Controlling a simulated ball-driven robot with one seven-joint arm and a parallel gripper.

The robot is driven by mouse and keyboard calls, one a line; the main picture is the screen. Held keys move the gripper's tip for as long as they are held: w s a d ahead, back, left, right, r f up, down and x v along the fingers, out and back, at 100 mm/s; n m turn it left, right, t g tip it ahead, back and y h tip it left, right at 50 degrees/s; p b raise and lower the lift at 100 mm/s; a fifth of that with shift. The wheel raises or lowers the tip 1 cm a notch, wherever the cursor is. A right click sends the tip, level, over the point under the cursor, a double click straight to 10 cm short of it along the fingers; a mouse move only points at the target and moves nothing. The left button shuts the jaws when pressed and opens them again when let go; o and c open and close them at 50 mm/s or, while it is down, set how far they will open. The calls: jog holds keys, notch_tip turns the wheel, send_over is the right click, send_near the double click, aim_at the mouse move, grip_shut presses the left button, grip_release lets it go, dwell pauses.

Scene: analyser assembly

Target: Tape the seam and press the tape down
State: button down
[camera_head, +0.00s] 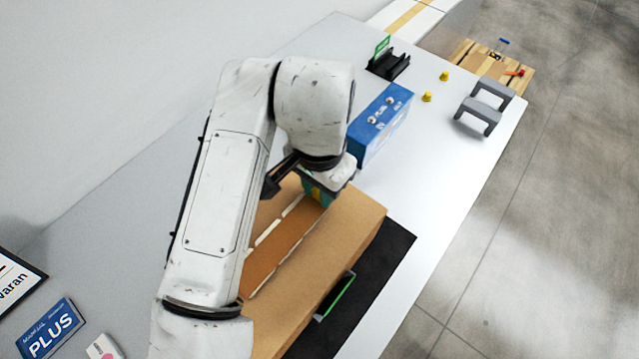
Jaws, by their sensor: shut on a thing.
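A brown cardboard box (345,232) stands on the table, partly hidden behind my arm. Its top shows a darker brown band (281,245) with pale strips along its edges; I cannot tell whether any of this is tape. My gripper (320,190) is over the far end of the box top, shut on a small teal and yellow thing (317,192). That thing is mostly hidden by the wrist, so I cannot tell whether it is the tape or whether it touches the box.
The box is on a black mat (392,262). A blue box (380,124) stands close behind the gripper. A blue PLUS sign (51,329) lies front left.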

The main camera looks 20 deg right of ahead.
dwell(0.3)
jog(key=c, duration=0.8)
grip_release()
jog(key=shift+c, duration=0.2)
jog(key=shift+r+p, duration=2.85)
jog(key=shift+r, duration=0.6)
